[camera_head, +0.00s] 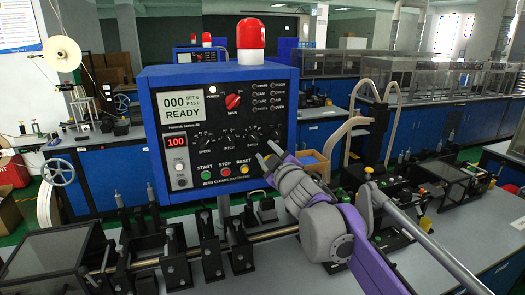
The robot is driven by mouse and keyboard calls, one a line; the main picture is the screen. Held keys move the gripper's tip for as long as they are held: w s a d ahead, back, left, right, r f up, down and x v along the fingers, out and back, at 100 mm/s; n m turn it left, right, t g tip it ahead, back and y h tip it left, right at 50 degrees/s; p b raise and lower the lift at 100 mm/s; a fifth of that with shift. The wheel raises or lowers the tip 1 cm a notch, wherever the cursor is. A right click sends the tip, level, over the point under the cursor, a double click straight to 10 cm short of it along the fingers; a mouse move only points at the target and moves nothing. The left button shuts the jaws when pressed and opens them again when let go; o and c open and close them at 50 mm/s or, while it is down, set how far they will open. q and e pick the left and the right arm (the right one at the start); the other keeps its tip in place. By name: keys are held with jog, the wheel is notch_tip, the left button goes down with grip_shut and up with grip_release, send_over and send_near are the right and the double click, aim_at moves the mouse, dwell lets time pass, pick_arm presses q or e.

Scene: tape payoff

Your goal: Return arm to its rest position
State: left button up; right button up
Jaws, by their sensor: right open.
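My right gripper (268,157) is raised in front of the lower right of a blue control box (222,120). Its fingertips point up and left, close to the yellow RESET button (244,169) in the picture. I cannot tell whether they touch the box. The gripper is open, with nothing seen in it. My purple and grey right arm (330,228) comes in from the lower right. The box's display reads READY (183,116), and a red readout shows 100. My left gripper is not in view.
A rail with black clamps (210,250) runs along the grey bench below the box. A clear-lidded case (50,262) stands at the lower left. A black machine with tubing (430,185) sits to the right of my arm. A red beacon (250,38) tops the box.

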jog(key=shift+s+d, duration=0.1)
jog(key=shift+s, duration=0.2)
jog(key=s+d+f+m+g+h, duration=0.5)
jog(key=s+d+f+m+h, duration=0.3)
jog(key=s+d+f, duration=0.75)
jog(key=s+f+m+g+y, duration=0.2)
jog(key=s+f+m+g, duration=0.2)
jog(key=s+f, duration=1.7)
jog(key=s+g, duration=0.1)
jog(key=g, duration=0.1)
jog(key=shift+s+a+m+g, duration=0.15)
jog(key=shift+a+m+g, duration=0.15)
jog(key=shift+a, duration=0.1)
